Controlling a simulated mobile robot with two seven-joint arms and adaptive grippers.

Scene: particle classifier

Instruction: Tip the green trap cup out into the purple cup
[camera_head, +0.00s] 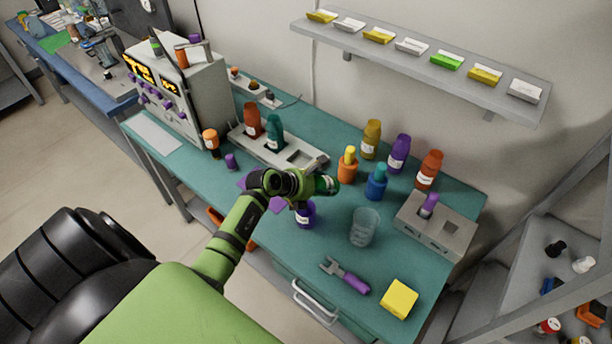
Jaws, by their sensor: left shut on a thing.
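My left gripper (308,187) is over the front middle of the teal bench, shut on the green trap cup (326,184). The green cup lies tilted on its side, its far end pointing right. The purple cup (306,216) stands on the bench just below and in front of the gripper, partly covered by it. The green cup is above the purple cup's upper right side. I cannot see into either cup or tell whether anything is pouring. My right gripper is not in view.
A clear beaker (364,227) stands close to the right. A purple-handled wrench (346,276) and a yellow block (399,299) lie at the front. A grey rack (306,158) holds bottles behind the gripper. Several coloured bottles stand at the back right, near a grey block (436,232).

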